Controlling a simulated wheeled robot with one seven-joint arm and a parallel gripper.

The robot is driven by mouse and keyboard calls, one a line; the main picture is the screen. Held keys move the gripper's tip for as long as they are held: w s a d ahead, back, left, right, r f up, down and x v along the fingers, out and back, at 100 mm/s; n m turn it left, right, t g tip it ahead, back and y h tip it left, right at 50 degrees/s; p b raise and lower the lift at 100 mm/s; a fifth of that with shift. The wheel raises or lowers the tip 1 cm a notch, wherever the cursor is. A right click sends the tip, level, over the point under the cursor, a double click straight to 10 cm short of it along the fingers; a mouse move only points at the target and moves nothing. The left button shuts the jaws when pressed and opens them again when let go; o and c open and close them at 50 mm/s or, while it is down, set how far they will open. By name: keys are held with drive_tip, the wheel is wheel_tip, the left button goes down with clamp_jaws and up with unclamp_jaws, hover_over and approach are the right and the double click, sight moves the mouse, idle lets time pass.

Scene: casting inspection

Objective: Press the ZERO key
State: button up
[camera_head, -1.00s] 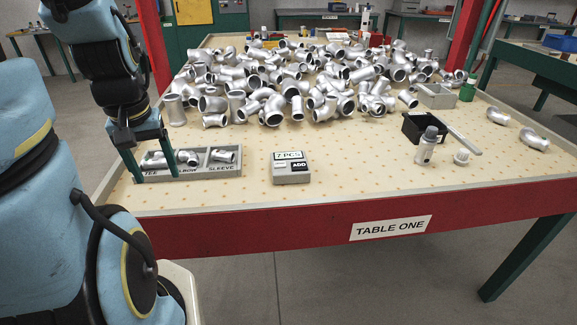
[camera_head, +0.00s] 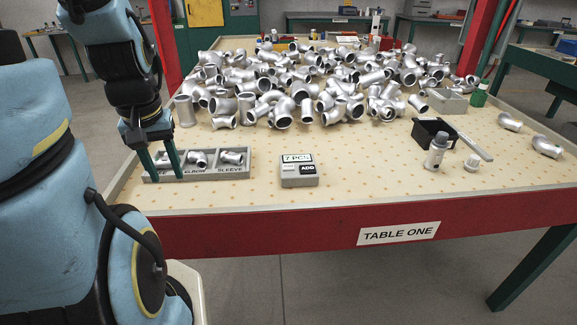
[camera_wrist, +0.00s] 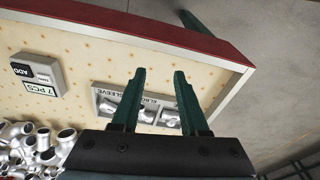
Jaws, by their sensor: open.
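The grey counting box (camera_head: 299,182) stands on the table right of the sorting tray. Its display (camera_head: 297,158) reads "7 PCS". A black ADD key (camera_head: 307,169) is on its top. A smaller label left of ADD is too small to read, so I cannot confirm the ZERO key. The box also shows upside down at the left of the wrist view (camera_wrist: 38,70). My gripper (camera_head: 166,176) is open and points down at the tray's left end, apart from the box. In the wrist view its green fingers (camera_wrist: 159,72) are spread with nothing between them.
The grey tray (camera_head: 205,176) holds silver fittings in compartments, with ELBOW and SLEEVE labels readable. A large heap of fittings (camera_head: 320,85) lies behind. The table around the box is clear.

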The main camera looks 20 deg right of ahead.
clamp_jaws()
idle(1.3)
